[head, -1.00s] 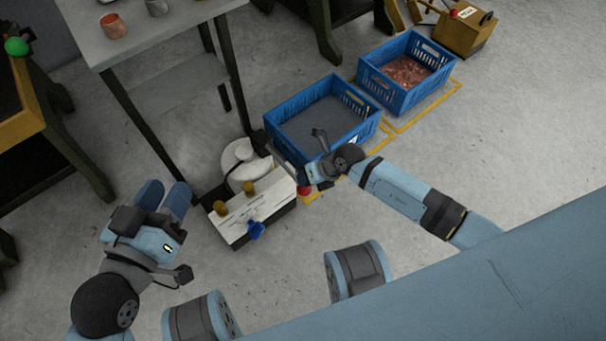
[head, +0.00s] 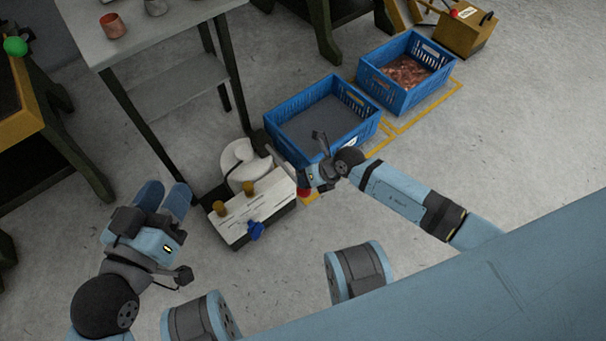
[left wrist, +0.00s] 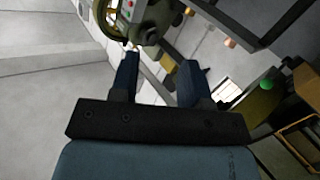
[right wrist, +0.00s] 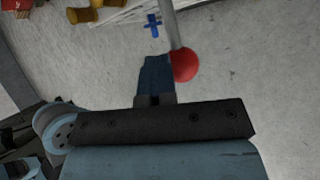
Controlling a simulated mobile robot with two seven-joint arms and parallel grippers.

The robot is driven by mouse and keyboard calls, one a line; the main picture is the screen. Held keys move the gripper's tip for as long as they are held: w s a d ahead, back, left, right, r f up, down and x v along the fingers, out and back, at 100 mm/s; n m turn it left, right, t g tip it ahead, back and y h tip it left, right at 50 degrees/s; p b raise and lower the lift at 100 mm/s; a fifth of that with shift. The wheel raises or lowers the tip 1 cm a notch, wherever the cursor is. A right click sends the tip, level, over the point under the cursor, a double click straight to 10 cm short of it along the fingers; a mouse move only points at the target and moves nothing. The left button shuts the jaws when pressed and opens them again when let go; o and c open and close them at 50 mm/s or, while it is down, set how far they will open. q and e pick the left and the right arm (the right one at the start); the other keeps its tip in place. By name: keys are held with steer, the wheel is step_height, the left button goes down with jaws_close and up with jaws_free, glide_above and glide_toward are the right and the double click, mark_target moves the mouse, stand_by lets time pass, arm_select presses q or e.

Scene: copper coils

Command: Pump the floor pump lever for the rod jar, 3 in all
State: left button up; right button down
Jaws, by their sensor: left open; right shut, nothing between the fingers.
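The floor pump is a low white-topped box (head: 250,213) with two brass knobs and a blue cross handle (head: 256,230). Its lever ends in a red ball (head: 303,192) at the box's right end. In the right wrist view the grey lever rod (right wrist: 171,25) runs to the red ball (right wrist: 185,65). My right gripper (head: 304,181) is shut and empty at the ball; its fingers (right wrist: 155,68) overlap the ball's left edge, and contact cannot be told. My left gripper (head: 166,192) is open and empty, left of the pump. Which vessel is the rod jar is unclear.
A white round vessel (head: 243,166) stands behind the pump. A blue crate with a grey inside (head: 285,123) and one with copper pieces (head: 374,86) stand behind my right arm. A grey table (head: 160,37) is at the back left. Floor at the right is clear.

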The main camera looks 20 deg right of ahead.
steer(key=shift+s+f, duration=0.1)
steer(key=shift+f, duration=0.05)
stand_by(0.4)
steer(key=shift+r+p, duration=0.6)
steer(key=shift+p, duration=0.05)
steer(key=shift+r+p, duration=0.3)
steer(key=shift+w+r+p, duration=0.3)
steer(key=shift+r+p, duration=0.35)
steer(key=shift+w+a+r+p, duration=0.1)
steer(key=shift+w+r+p, duration=0.05)
steer(key=shift+r+p, duration=0.85)
steer(key=shift+w+r+p, duration=0.1)
steer(key=shift+r+p, duration=0.8)
steer(key=shift+p, duration=0.15)
arm_select(q)
step_height(320, 180, up, 10)
steer(key=n+t, duration=0.1)
steer(key=t, duration=0.2)
steer(key=shift+a+t, duration=0.3)
arm_select(e)
steer(key=shift+r, duration=0.2)
arm_select(q)
steer(key=shift+r, duration=0.1)
